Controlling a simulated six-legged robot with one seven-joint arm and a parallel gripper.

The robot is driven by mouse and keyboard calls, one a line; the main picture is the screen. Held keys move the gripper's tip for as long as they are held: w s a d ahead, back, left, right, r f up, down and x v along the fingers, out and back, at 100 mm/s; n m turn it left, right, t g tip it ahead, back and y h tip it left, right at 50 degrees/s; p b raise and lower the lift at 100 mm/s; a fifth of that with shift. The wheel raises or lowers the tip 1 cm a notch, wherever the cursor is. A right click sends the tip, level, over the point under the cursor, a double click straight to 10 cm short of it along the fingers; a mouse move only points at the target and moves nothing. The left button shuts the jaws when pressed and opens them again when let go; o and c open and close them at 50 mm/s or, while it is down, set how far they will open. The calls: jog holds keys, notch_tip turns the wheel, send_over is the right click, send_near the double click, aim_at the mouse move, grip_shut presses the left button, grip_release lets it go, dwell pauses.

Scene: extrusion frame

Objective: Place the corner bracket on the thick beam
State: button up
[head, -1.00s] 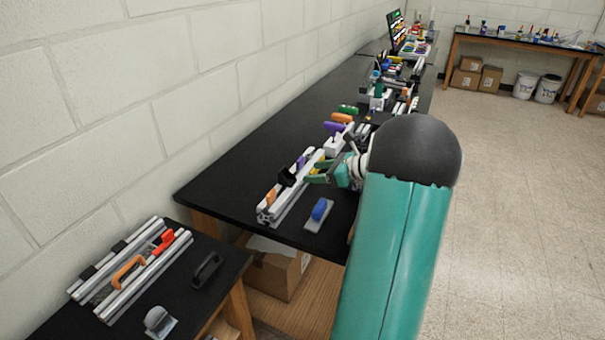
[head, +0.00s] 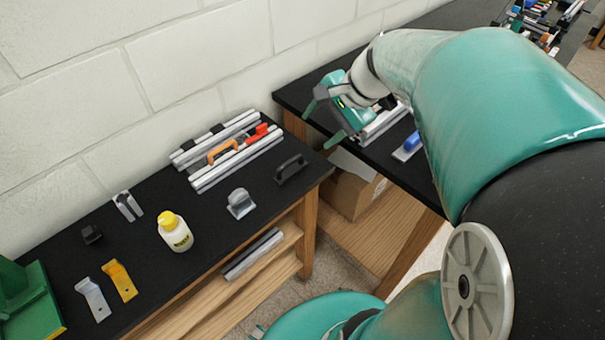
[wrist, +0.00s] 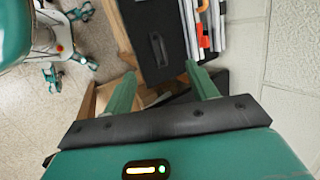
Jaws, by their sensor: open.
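My gripper (head: 322,125) is open and empty, above the near-left corner of the long black bench. In the wrist view its two green fingers (wrist: 160,72) are spread with nothing between them. The silver beams (head: 238,164) lie on the small black table, left of and below my gripper; they also show in the wrist view (wrist: 205,25). The front beam looks the wider one. A grey metal piece (head: 240,203) stands in front of the beams, and a small black block-like piece (head: 91,234) lies farther left; I cannot tell which is the corner bracket.
An orange handle (head: 222,150) and a red clamp (head: 257,133) sit on the beams. A wall (head: 100,90) stands behind.

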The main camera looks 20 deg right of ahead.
jog(key=s+a+r+n+t+h, duration=0.1)
jog(key=s+a+n+h, duration=0.3)
jog(key=s+a+n, duration=0.5)
jog(key=s+n, duration=0.2)
jog(key=n, duration=0.3)
jog(key=shift+s+a, duration=0.3)
jog(key=shift+s, duration=0.05)
jog(key=shift+d, duration=0.1)
